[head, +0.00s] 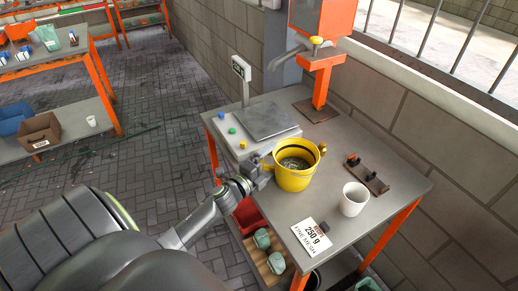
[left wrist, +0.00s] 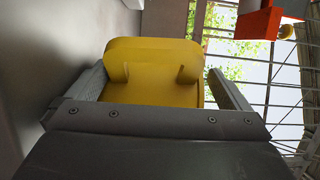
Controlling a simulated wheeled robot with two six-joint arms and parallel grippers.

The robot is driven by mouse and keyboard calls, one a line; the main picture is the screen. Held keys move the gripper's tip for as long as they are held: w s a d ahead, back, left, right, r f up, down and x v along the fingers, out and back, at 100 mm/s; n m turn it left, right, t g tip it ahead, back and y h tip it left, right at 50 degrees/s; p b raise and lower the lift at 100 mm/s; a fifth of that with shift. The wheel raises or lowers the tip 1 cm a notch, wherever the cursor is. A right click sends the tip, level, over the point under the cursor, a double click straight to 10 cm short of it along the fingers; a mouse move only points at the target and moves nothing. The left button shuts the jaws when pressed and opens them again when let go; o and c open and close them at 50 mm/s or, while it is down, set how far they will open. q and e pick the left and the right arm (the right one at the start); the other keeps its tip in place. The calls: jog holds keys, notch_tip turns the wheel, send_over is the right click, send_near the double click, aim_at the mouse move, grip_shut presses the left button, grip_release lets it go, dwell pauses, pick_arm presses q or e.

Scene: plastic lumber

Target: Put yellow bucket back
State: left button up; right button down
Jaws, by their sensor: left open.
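The yellow bucket (head: 294,179) stands upright on the grey workbench (head: 375,235), with dark grainy material inside and a small yellow tab on each side of its rim. My left gripper (head: 263,170) is at the bucket's left side, just under the left tab. In the left wrist view a yellow part of the bucket (left wrist: 155,70) fills the gap between the two open fingers (left wrist: 158,92). I cannot tell whether the fingers touch it. My right gripper is not in view.
A scale (head: 266,120) with coloured buttons is behind the bucket. A white cup (head: 354,199), a small dark rack (head: 366,175) and a "250 g" card (head: 314,237) lie to its right and front. An orange press (head: 321,80) stands at the back.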

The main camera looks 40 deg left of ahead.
pick_arm(q)
jog(key=s+b, duration=0.1)
jog(key=s, duration=0.1)
jog(key=s+b, duration=0.1)
jog(key=s, duration=0.1)
jog(key=s+b, duration=0.1)
jog(key=s, duration=0.1)
jog(key=shift+s+a+f+b, duration=0.25)
jog(key=shift+s+a+b, duration=0.05)
jog(key=shift+s+b, duration=0.1)
jog(key=s+b, duration=0.1)
jog(key=b, duration=0.1)
jog(key=s+b, duration=0.4)
jog(key=shift+a+r, duration=0.15)
jog(key=shift+r, duration=0.1)
